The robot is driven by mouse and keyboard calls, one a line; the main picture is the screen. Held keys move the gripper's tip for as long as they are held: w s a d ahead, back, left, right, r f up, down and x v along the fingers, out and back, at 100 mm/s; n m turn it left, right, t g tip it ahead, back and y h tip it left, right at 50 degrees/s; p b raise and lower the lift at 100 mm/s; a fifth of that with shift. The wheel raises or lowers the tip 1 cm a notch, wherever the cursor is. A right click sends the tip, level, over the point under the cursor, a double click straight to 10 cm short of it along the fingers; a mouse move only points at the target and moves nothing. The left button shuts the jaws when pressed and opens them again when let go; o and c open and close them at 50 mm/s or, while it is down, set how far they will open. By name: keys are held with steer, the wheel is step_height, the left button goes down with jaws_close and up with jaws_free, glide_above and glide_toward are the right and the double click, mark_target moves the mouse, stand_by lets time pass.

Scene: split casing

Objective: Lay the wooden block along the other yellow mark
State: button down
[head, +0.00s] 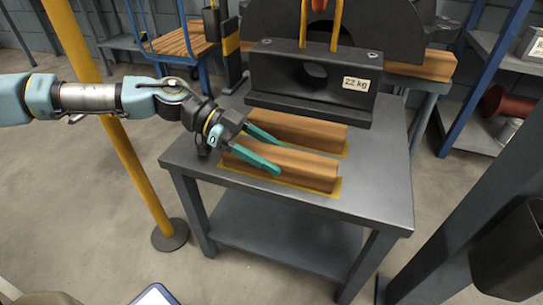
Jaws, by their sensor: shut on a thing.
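One wooden block (310,170) is at the front of the grey table, along the front yellow mark (338,190). The mark shows as a thin rim at its right end and front; the rest is hidden under the block. My gripper (281,158) reaches in from the left with teal fingers, one behind this block and one across its front face, shut on it. I cannot tell whether the block bears fully on the mark. A second wooden block (300,130) lies behind, parallel, along the rear yellow mark (346,150).
A dark casing part labelled 22 kg (312,85) hangs on yellow straps just above and behind the rear block. A yellow post (125,150) stands left of the table (385,190), near my arm. Blue shelving (485,75) is at right. The table's right side is clear.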

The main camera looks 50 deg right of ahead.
steer(key=shift+c, duration=0.6)
jaws_free()
steer(key=shift+w+r, duration=0.15)
steer(key=shift+r, duration=0.05)
steer(key=p+v, duration=0.2)
steer(key=v, duration=0.9)
steer(key=shift+w+a+r+p, duration=0.15)
steer(key=shift+w+a+p, duration=0.1)
steer(key=shift+p, duration=0.15)
